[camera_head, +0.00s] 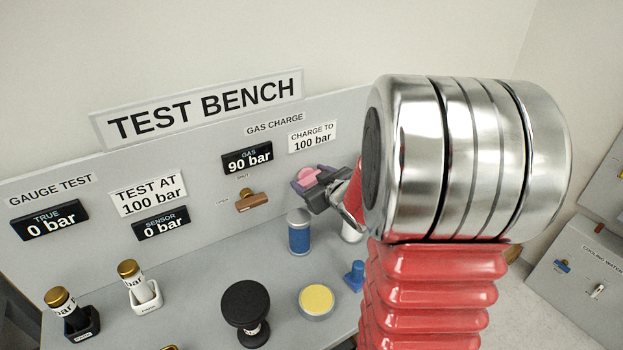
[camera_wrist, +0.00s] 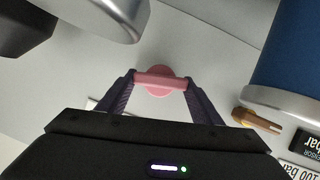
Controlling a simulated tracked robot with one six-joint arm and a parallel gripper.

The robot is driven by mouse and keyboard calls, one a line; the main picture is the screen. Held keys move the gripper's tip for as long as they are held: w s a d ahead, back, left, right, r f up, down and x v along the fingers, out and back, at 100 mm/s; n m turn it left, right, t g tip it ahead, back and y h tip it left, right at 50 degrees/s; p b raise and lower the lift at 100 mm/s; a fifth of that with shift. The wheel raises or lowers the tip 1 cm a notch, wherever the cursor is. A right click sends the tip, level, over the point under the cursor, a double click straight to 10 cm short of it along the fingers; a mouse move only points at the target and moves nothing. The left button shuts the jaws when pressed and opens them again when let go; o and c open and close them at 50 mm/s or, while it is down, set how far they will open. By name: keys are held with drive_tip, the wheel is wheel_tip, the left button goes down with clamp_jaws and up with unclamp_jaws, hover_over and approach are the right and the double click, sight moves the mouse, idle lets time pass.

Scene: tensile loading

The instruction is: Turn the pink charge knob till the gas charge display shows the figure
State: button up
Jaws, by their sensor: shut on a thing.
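The pink charge knob (camera_wrist: 158,81) is on the grey panel, with a bar-shaped grip across a round base. My gripper (camera_wrist: 160,84) is shut on the bar, one dark finger at each end. In the head view my gripper (camera_head: 318,184) is at the panel with the pink knob (camera_head: 312,174) between its fingers, partly hidden by them. The gas charge display (camera_head: 248,158) reads 90 bar. The white sign (camera_head: 312,137) beside it says CHARGE TO 100 bar.
A brown valve handle (camera_head: 252,201) sits below the display. A blue cylinder (camera_head: 299,232) stands close under my gripper. Two gold-capped gauges stand at the left.

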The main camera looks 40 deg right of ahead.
drive_tip(key=c, duration=0.4)
drive_tip(key=shift+c, duration=0.2)
drive_tip(key=shift+a+f+n+h, duration=0.1)
drive_tip(key=shift+n+h, duration=0.2)
drive_tip(key=shift+n, duration=0.2)
drive_tip(key=o, duration=1.1)
drive_tip(key=shift+c, duration=0.2)
